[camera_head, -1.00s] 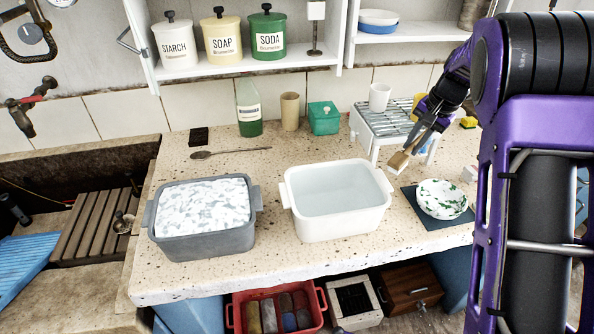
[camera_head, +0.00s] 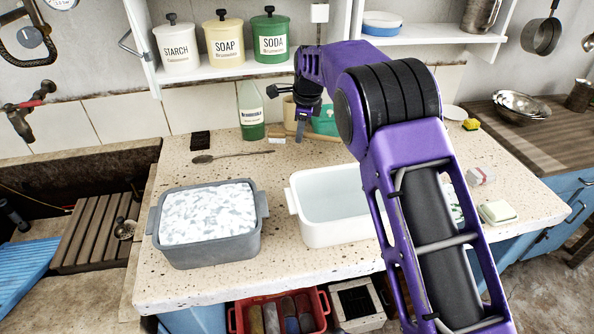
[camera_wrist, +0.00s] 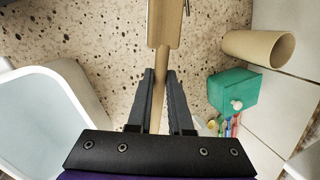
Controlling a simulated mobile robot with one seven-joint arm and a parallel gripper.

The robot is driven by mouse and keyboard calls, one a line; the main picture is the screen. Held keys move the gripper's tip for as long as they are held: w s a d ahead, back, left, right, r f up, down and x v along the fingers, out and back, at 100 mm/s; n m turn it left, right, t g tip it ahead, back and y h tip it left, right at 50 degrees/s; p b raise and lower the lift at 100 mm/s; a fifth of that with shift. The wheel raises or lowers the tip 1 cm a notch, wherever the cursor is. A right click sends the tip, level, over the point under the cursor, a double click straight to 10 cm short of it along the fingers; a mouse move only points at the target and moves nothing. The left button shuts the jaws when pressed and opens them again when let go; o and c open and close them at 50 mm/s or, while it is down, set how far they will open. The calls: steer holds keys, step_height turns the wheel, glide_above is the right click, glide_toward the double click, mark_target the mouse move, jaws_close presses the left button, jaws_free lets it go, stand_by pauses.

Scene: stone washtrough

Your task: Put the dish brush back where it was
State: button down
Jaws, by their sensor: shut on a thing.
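The dish brush, pale wood, shows in the head view with its head (camera_head: 277,140) to the left and its handle running right past my gripper. My gripper (camera_head: 300,138) is behind the white basin, in front of the beige cup and green box. In the wrist view my gripper (camera_wrist: 160,80) is shut on the brush handle; the brush head (camera_wrist: 163,25) points away at the top and is cut off by the frame. The brush is over bare speckled counter; its exact height is hard to tell.
The beige cup (camera_wrist: 258,47) and green box (camera_wrist: 234,91) stand close beside the brush. The green bottle (camera_head: 250,112), dark block (camera_head: 200,141) and spoon (camera_head: 230,154) are to the left. The white basin (camera_head: 318,222) and grey tub (camera_head: 205,250) stand in front. My arm hides the drying rack.

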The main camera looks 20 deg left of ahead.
mark_target(292, 171)
steer(key=shift+s+a+f+m, duration=0.4)
steer(key=shift+a+f+m, duration=0.15)
steer(key=shift+a, duration=0.25)
step_height(292, 171, down, 10)
steer(key=shift+b, duration=0.45)
steer(key=shift+f, duration=0.15)
steer(key=c, duration=1.1)
jaws_free()
steer(key=shift+s+r, duration=0.1)
steer(key=shift+r, duration=0.35)
steer(key=v, duration=1.1)
steer(key=shift+r+p, duration=0.2)
steer(key=shift+p, duration=0.25)
